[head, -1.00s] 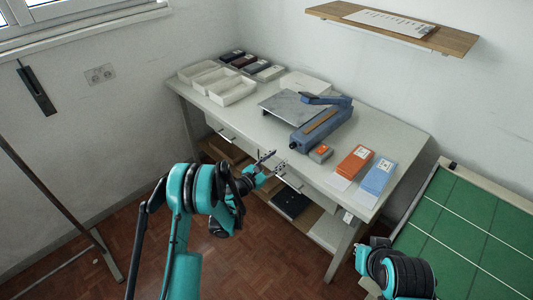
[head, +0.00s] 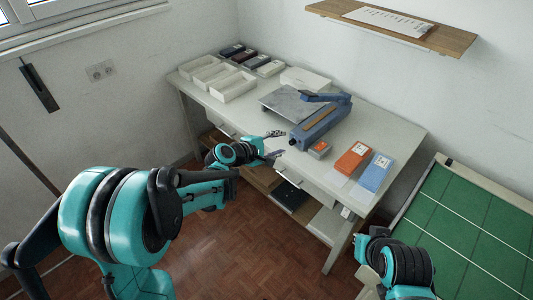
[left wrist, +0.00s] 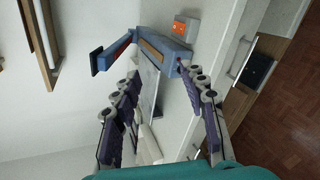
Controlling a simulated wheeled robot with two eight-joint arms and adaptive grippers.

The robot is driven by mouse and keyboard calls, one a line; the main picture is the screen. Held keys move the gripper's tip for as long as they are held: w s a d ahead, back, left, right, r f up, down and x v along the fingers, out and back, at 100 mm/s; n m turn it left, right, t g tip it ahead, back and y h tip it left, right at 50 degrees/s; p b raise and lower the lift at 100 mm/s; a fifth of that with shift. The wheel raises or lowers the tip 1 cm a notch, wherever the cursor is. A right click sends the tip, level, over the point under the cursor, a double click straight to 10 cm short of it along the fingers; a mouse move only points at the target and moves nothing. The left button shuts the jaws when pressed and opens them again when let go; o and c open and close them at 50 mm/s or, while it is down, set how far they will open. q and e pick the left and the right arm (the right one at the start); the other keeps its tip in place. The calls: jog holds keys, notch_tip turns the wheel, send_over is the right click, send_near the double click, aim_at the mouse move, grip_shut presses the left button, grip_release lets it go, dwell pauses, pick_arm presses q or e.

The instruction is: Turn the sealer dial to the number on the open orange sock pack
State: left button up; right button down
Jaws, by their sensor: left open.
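The blue sealer (head: 322,122) stands on the white bench, and it also shows in the left wrist view (left wrist: 163,45). A small grey block with an orange top (head: 319,149) sits at its near end; in the left wrist view it is at the top (left wrist: 186,28). I cannot make out a dial or its numbers. The orange sock pack (head: 353,160) lies to the right, with a white part at its near end; its number is unreadable. My left gripper (head: 275,146) is open and empty, at the bench's front edge, left of the block and apart from it.
A blue pack (head: 376,172) lies right of the orange one. White trays (head: 233,88) and dark packs stand at the back left. A drawer handle (head: 291,182) juts from the bench front. A green mat (head: 470,225) is at the right. A wooden shelf (head: 395,27) hangs above.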

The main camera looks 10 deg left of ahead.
pick_arm(q)
jog(key=s+a+r+m+y+p, duration=0.1)
jog(key=s+r+m, duration=0.1)
jog(key=s, duration=0.3)
jog(key=s+a+r+m+g+y, duration=0.1)
jog(key=s+r+m, duration=0.1)
jog(key=s, duration=0.3)
jog(key=shift+s+a+r+m+g+p, duration=0.15)
jog(key=shift+s+r+m+g+p, duration=0.2)
jog(key=shift+m, duration=0.55)
jog(key=shift+w+f, duration=0.1)
